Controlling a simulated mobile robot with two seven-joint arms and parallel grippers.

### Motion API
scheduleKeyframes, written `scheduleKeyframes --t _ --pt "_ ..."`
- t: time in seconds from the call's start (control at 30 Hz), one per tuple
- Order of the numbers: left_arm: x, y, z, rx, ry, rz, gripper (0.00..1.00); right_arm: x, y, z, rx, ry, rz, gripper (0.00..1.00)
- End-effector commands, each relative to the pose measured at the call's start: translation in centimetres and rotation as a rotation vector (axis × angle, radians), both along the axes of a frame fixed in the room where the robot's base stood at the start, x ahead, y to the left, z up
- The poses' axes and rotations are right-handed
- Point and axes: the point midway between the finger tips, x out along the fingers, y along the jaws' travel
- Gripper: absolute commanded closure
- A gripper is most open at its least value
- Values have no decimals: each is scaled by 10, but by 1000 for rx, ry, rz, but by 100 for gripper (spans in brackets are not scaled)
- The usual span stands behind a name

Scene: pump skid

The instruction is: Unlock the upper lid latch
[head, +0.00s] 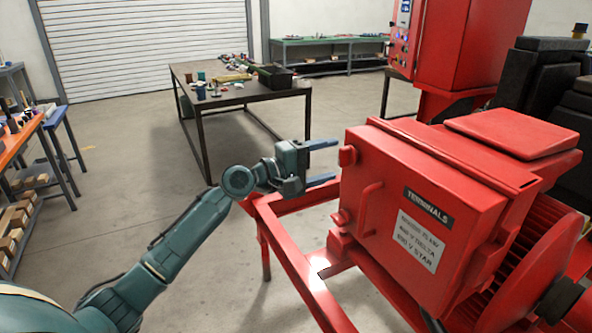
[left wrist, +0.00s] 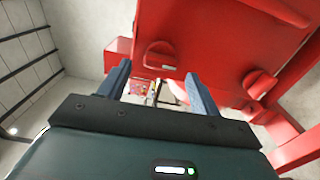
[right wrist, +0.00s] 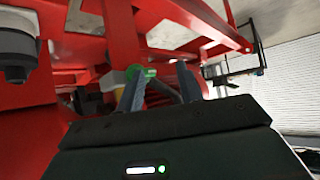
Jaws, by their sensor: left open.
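The red terminal box (head: 385,185) has a lid with a red upper latch (head: 348,155) and a lower latch (head: 340,218) on its left edge. My left gripper (head: 334,161) is open and empty, its fingers one above the other, just left of the upper latch. In the left wrist view the upper latch (left wrist: 160,55) shows beyond and between the fingertips, apart from them. The lower latch (left wrist: 258,83) is to its right. My right gripper (right wrist: 160,80) is out of the head view; in its own wrist view its fingers stand apart, with a green-ended part beyond.
A lid handle (head: 370,207) sticks out right of the latches. The red skid frame (head: 300,270) runs below the box. A red cabinet (head: 460,45) stands behind. A dark table (head: 240,97) with small items is at the back. The floor left of the skid is clear.

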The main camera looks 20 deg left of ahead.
Motion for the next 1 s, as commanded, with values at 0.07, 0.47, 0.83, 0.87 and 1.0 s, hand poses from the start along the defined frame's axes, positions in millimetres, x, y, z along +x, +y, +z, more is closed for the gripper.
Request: scheduleKeyframes --t 0.07,0.47,0.83,0.87,1.0 --pt "-15 13 -5 4 2 2 36 1 0 -5 4 -4 -2 64" --pt "-73 58 -3 0 1 2 36 2 8 -9 24 -35 8 64" --pt "-81 63 0 -2 1 0 36 2 8 -5 20 -46 24 64" --pt "-81 63 0 -2 1 0 36 2 8 -5 20 -46 24 64" --pt "-81 63 0 -2 1 0 36 2 9 -6 20 -45 24 64"
